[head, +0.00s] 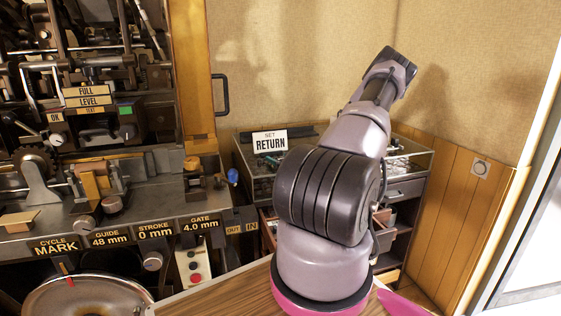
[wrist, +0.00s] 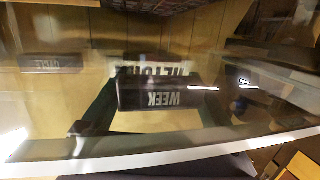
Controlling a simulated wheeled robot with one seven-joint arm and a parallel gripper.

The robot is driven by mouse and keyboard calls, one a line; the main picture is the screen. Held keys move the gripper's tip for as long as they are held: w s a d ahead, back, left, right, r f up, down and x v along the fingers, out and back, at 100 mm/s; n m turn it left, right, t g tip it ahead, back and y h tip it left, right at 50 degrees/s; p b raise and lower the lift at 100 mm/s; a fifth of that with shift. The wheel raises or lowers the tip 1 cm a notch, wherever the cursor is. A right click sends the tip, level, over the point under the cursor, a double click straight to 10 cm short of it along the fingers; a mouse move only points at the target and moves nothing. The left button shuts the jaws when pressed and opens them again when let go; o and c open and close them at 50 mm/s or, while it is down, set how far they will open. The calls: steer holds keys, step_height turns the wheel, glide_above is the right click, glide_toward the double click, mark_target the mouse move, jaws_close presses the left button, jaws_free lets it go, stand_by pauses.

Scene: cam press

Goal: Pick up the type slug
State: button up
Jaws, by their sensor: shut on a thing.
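The type slug, a dark block with pale upside-down letters reading WEEK (wrist: 160,94), is in the middle of the wrist view. My gripper (wrist: 157,98) is shut on it, with a dark green finger at each end of the block. In the head view my arm reaches away toward the glass-topped cabinet (head: 405,146), and my gripper and the slug are hidden there.
Another lettered slug (wrist: 50,63) lies on the left of the yellowish surface in the wrist view. Larger pale lettering shows behind the held slug. Glare streaks cross the view. A SET RETURN sign (head: 270,141) stands on the cabinet; the press (head: 90,200) is left.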

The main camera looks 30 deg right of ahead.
step_height(320, 180, up, 10)
stand_by(0.5)
